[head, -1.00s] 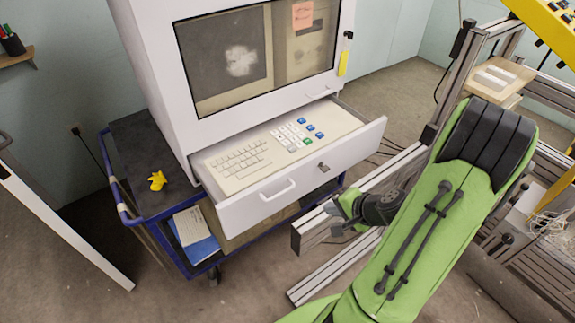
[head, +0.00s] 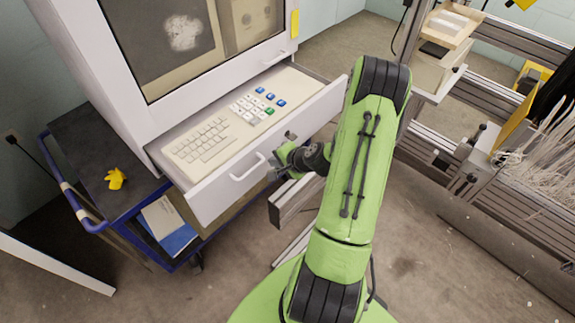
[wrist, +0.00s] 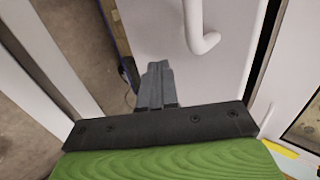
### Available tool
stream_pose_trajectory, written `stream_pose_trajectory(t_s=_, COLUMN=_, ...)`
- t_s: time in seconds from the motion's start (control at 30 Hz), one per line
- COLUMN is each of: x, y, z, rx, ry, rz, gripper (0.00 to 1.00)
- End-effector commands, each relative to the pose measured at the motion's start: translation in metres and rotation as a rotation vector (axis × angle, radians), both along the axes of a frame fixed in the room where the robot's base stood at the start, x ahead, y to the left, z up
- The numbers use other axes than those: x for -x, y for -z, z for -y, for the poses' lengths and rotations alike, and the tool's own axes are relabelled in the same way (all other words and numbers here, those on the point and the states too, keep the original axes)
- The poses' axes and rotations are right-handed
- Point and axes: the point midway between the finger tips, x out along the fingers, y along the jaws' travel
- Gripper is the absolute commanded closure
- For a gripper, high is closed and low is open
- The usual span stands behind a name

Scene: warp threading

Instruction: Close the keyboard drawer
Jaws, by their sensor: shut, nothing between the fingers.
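The keyboard drawer (head: 318,112) is pulled out from the white cabinet, with a keyboard (head: 208,140) and keypad inside. Its white front has a bar handle (head: 248,168) and a small lock. My gripper (head: 275,170) is at the drawer front, just right of the handle, partly hidden by my green arm. In the wrist view my gripper (wrist: 156,68) is shut and empty, its tips pointing at the white drawer front (wrist: 155,35). The handle (wrist: 203,30) is to the right of the tips there. I cannot tell whether the tips touch the front.
The white cabinet (head: 82,55) with its screen stands on a blue cart (head: 75,195). A yellow figure (head: 115,179) lies on the cart top. A metal profile frame (head: 440,165) with white threads (head: 535,150) stands at the right.

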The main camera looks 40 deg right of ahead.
Motion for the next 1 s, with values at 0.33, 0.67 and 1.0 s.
stream_pose_trajectory(t_s=0.33, x=-0.01, y=0.0, z=-0.001, rx=-0.001, ry=0.001, rz=-0.001, gripper=1.0)
stream_pose_trajectory(t_s=0.67, x=-0.028, y=-0.001, z=-0.003, rx=0.001, ry=-0.004, rz=0.0, gripper=1.0)
stream_pose_trajectory(t_s=1.0, x=-0.119, y=-0.001, z=-0.012, rx=0.003, ry=-0.006, rz=0.004, gripper=1.0)
